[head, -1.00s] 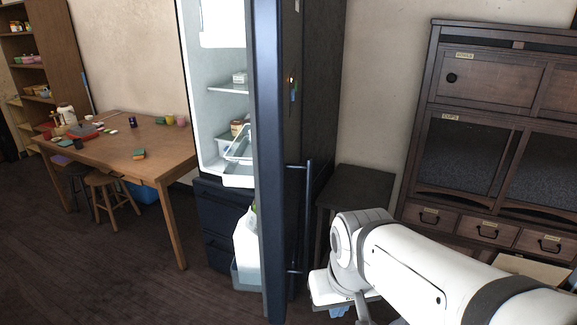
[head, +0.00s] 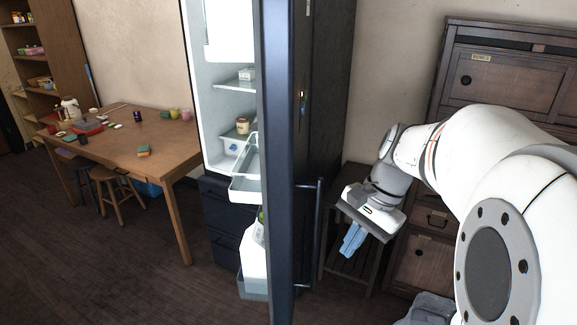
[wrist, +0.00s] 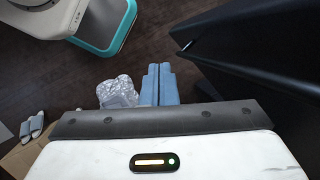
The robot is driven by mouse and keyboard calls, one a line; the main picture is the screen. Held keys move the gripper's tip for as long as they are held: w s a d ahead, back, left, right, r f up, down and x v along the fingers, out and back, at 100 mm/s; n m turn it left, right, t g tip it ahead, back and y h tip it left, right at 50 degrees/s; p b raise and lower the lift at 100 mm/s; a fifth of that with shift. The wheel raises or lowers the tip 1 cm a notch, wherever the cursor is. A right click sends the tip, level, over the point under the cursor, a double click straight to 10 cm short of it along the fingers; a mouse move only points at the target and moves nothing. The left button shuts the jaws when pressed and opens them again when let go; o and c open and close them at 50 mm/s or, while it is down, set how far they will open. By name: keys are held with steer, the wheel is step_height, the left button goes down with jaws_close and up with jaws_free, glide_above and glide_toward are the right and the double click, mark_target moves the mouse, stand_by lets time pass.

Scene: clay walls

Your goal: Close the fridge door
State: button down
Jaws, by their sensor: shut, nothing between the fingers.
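The dark fridge door (head: 279,150) stands open in the head view, nearly edge-on, with the white fridge interior (head: 206,135) showing to its left. Its long vertical handle (head: 318,235) is on the right face of the door. My gripper (head: 350,243) has blue fingers pointing down, to the right of the handle and apart from it in the picture. The fingers also show in the wrist view (wrist: 158,85), pressed together and empty. A large dark surface (wrist: 255,50) fills the right of the wrist view; I cannot tell whether it is the door.
A dark slatted stand (head: 352,262) is behind my gripper. A wooden cabinet (head: 490,75) is at the right wall. A wooden table (head: 135,150) with small items and stools stands at the left. Dark floor (head: 120,265) is clear in the left foreground.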

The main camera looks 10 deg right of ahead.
steer(key=w+d+r+m+t+y+p, duration=0.1)
steer(key=w+d+r+m+y+p, duration=0.3)
steer(key=d+r+m, duration=0.5)
steer(key=w+a+f+y, duration=0.1)
steer(key=w+a+f, duration=0.1)
steer(key=a+f, duration=0.6)
steer(key=shift+w+a+f+n, duration=0.15)
steer(key=shift+a+f+n, duration=0.2)
steer(key=shift+a, duration=0.85)
steer(key=shift+a+r, duration=0.1)
steer(key=shift+r, duration=0.05)
